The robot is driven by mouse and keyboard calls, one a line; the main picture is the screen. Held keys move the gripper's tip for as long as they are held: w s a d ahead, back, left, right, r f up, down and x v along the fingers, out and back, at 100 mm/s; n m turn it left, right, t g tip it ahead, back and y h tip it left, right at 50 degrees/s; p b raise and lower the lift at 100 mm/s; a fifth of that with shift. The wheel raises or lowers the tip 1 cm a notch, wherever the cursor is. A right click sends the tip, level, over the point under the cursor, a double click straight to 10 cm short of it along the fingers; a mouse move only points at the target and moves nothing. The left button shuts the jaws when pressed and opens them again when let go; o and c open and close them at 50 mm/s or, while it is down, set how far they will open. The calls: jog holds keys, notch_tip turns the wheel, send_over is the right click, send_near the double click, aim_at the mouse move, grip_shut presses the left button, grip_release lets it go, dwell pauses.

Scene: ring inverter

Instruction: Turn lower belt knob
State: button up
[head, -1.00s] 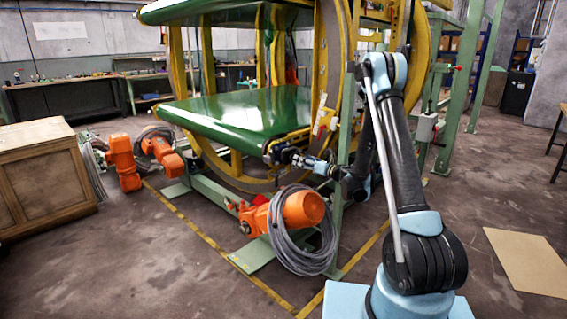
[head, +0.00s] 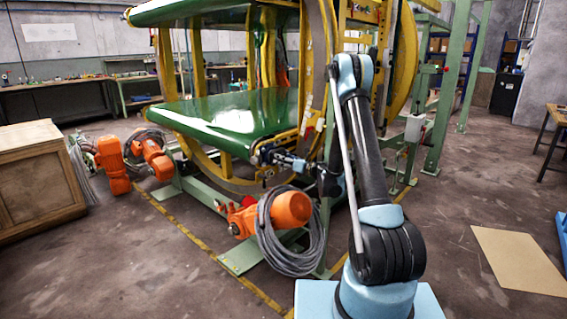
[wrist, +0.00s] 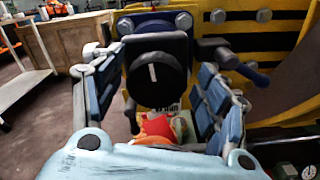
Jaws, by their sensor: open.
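In the wrist view a round black knob (wrist: 157,82) with a short, nearly upright white mark faces me. It sits on a dark blue mount on the yellow frame. My gripper (wrist: 155,62) is open, with one finger to the left of the knob and one to the right. I cannot tell whether either finger touches it. In the head view my gripper (head: 262,155) is at the near corner of the lower green belt (head: 225,115).
A dark lever handle (wrist: 238,62) sticks out just right of the knob. A wooden cabinet (head: 35,185) stands at the left. The floor at the right is mostly clear.

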jog(key=shift+a, duration=0.2)
jog(key=c, duration=1.1)
jog(key=shift+o, duration=0.2)
jog(key=shift+d, duration=0.25)
jog(key=shift+a, duration=0.15)
